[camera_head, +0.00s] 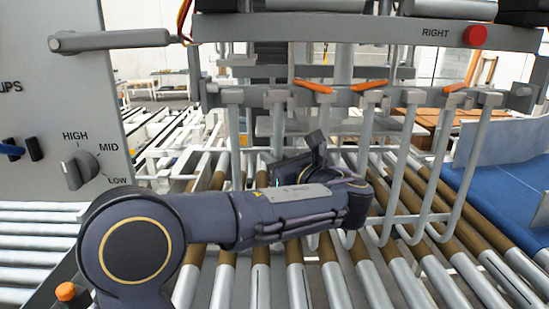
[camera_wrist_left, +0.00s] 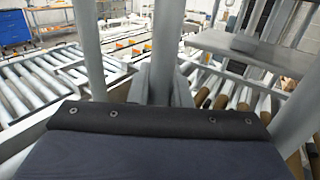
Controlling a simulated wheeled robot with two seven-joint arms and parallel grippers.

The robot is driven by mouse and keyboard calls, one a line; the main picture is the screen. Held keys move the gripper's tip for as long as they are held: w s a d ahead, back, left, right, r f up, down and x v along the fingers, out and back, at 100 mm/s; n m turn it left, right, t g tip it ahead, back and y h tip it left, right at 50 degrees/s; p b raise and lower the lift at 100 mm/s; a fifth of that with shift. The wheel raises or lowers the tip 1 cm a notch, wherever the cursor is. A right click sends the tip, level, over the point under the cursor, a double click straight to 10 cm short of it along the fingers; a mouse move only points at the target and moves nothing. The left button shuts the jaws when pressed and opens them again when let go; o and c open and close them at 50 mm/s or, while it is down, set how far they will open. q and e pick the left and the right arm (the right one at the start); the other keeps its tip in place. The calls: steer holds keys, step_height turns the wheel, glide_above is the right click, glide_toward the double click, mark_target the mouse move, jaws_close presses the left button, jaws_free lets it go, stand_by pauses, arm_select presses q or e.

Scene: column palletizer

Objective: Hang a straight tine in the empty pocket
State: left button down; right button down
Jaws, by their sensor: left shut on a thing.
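My left gripper (camera_head: 318,150) is mostly hidden behind its own wrist, under the grey rail. In the left wrist view, the gripper (camera_wrist_left: 160,88) is shut on an upright grey tine (camera_wrist_left: 164,45). Several grey tines hang from holders along the rail, including one at the right (camera_head: 474,150) and one near the middle (camera_head: 402,150); their lower ends curve just above the rollers. Orange latches (camera_head: 312,86) sit on top of the rail. The empty pocket is not clearly distinguishable. The held tine's upper end is not clear. My right gripper is not in view.
Silver and brown rollers (camera_head: 295,275) run beneath the tines. A control panel (camera_head: 60,100) with a HIGH/MID/LOW knob stands at left. A red button (camera_head: 475,36) is on the upper beam. A blue surface (camera_head: 500,185) is at right.

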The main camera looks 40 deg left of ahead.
arm_select(q)
steer(key=shift+r, duration=0.1)
steer(key=c, duration=1.3)
jaws_free()
steer(key=shift+o, duration=0.2)
steer(key=v, duration=0.8)
steer(key=shift+b, duration=0.45)
